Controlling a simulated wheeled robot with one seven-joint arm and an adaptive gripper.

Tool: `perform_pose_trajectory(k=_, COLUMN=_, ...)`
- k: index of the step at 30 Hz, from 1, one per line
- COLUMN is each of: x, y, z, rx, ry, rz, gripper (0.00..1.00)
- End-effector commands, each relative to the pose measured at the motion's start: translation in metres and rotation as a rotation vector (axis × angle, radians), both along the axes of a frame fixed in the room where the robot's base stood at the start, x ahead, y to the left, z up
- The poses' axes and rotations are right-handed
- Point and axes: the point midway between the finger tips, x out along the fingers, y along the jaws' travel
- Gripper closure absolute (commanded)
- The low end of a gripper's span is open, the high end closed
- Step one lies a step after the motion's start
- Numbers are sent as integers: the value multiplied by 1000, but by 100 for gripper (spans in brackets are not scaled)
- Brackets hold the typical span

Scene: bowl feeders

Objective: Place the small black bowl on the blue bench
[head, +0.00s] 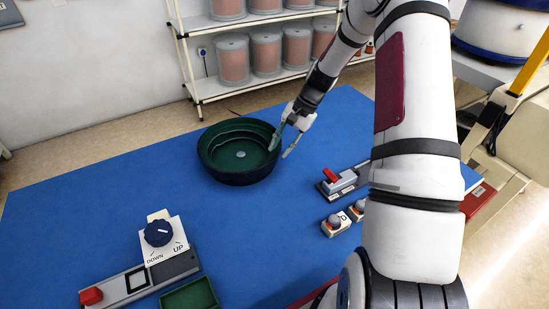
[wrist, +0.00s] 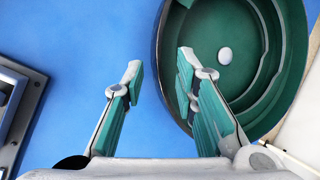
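A round bowl (head: 213,158), black outside and dark green inside with a pale knob in its middle, stands upright on the blue bench (head: 100,215). It also shows at the right of the wrist view (wrist: 280,35). My gripper (head: 279,150) is at the bowl's right rim in the head view, fingers pointing down. In the wrist view my gripper (wrist: 160,72) is open and empty. One finger overlaps the bowl's inside and the other is over bare blue bench, with the rim between them. I cannot tell whether either finger touches the bowl.
A control box with a dark blue knob (head: 158,232), a grey unit with a red button (head: 92,295) and a green tray (head: 190,297) are at the front left. A red-lever switch (head: 338,181) lies right of the bowl. Shelves (head: 200,85) stand behind the bench.

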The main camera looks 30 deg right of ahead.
Motion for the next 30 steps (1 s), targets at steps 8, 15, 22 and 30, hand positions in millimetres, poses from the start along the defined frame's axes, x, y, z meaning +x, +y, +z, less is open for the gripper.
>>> perform_pose_trajectory(k=8, x=-2, y=-21, z=38, rx=-1, ry=-2, rz=-1, gripper=73)
perform_pose_trajectory(k=15, x=-7, y=-14, z=65, rx=-31, ry=-14, rz=40, gripper=73)
perform_pose_trajectory(k=22, x=-36, y=29, z=138, rx=-178, ry=-79, rz=221, gripper=73)
perform_pose_trajectory(k=30, x=-98, y=81, z=214, rx=-356, ry=-181, rz=441, gripper=73)
